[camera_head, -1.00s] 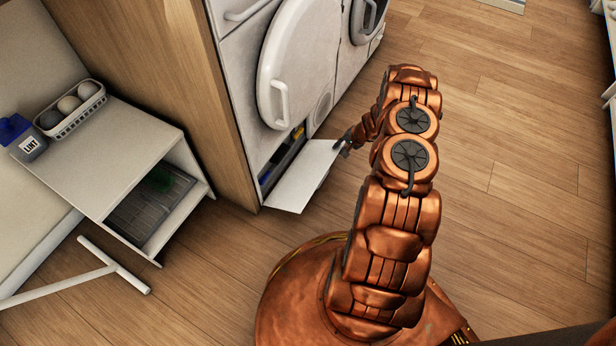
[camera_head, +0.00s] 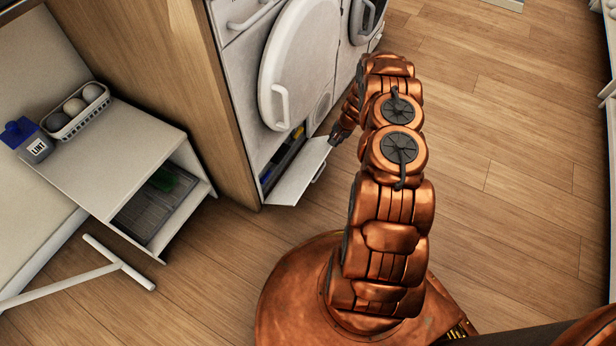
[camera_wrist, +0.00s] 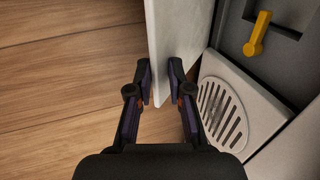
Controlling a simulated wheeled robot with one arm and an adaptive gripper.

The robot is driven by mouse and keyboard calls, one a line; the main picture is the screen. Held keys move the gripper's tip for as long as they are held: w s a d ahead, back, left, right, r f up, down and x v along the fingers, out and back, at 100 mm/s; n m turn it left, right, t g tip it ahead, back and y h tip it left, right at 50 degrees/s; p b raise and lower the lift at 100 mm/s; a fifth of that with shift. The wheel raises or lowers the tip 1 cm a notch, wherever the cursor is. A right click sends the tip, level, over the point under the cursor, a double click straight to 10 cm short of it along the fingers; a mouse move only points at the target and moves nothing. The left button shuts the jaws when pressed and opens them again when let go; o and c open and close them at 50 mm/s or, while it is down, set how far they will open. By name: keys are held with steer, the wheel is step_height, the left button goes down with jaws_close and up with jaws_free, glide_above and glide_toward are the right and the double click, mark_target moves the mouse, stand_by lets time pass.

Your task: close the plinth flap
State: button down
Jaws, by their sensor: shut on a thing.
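The plinth flap (camera_head: 299,172) is a white panel at the foot of the white machine, tilted partway open in the head view. Behind it the plinth opening (camera_head: 286,158) shows dark, with blue and yellow bits inside. In the wrist view the flap (camera_wrist: 178,40) stands as a thin panel between the two fingers of my gripper (camera_wrist: 160,85), which are shut on its edge. In the head view my gripper (camera_head: 335,138) is at the flap's right end, partly hidden by my arm. A yellow lever (camera_wrist: 257,35) and a round grille (camera_wrist: 222,110) show right of the flap.
The machine's round door (camera_head: 298,65) is above the flap. A wooden side panel (camera_head: 170,80) stands left of it. The floor at right is clear.

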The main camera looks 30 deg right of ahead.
steer(key=shift+a, duration=0.2)
steer(key=shift+w+a+r+g+h+p, duration=0.3)
steer(key=shift+w+a+r+g+p, duration=0.15)
steer(key=shift+w+r+g, duration=0.2)
steer(key=shift+w+a+r, duration=0.15)
steer(key=shift+w+r, duration=0.05)
steer(key=shift+w, duration=0.1)
steer(key=shift+w+a+r+g+h, duration=0.15)
steer(key=shift+w+r+g+h, duration=0.15)
steer(key=shift+w+r+g, duration=0.15)
steer(key=c, duration=1.1)
jaws_free()
steer(key=shift+r, duration=0.15)
